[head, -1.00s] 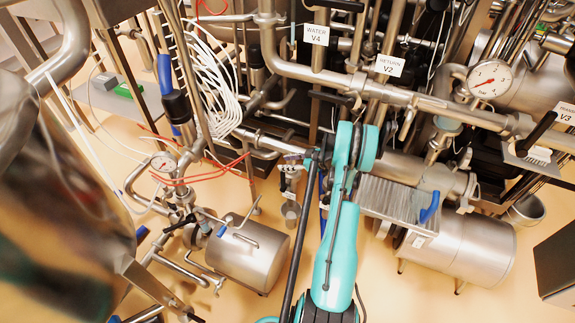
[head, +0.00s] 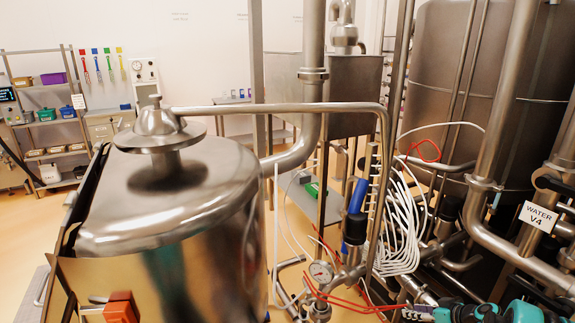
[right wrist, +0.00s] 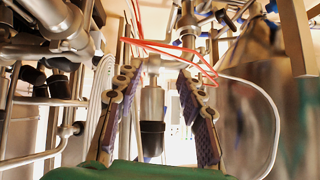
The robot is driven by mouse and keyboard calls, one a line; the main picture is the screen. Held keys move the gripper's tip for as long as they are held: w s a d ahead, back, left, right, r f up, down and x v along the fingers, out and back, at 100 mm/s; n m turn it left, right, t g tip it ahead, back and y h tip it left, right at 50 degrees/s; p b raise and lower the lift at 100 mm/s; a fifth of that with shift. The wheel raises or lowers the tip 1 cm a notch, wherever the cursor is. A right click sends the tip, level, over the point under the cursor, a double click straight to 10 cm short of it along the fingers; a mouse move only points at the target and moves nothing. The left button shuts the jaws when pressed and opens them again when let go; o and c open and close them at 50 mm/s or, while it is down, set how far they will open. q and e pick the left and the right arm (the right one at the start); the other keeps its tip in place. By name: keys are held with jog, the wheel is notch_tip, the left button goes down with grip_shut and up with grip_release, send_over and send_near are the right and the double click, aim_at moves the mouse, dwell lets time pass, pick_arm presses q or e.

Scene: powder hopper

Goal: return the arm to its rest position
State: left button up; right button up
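My right gripper (right wrist: 160,74) shows in the right wrist view with its two purple-padded fingers spread apart and nothing touching both. A steel cylinder with a black lower end (right wrist: 152,122) appears in the gap between them, apart from both pads. In the head view my right gripper (head: 412,296) is small and partly cut off at the lower right, beside the pipework, with part of my teal arm behind it. My left gripper is not in view.
A large steel vessel (head: 170,205) with a domed lid fills the left foreground. Open floor (head: 28,232) shows at far left.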

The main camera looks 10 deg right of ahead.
jog(key=s+a+r+m+g+h, duration=0.1)
jog(key=s+a+r, duration=0.1)
jog(key=a+r, duration=0.6)
jog(key=s+a+r+g, duration=0.2)
jog(key=a+r, duration=0.2)
jog(key=a, duration=0.8)
jog(key=s+a+r+m+t+h, duration=0.1)
jog(key=s+a+h, duration=0.1)
jog(key=s+a, duration=1.1)
jog(key=shift+s+a+r, duration=0.25)
jog(key=shift+s+r, duration=0.15)
jog(key=shift+s, duration=0.8)
jog(key=shift+d, duration=0.1)
jog(key=shift+c, duration=0.6)
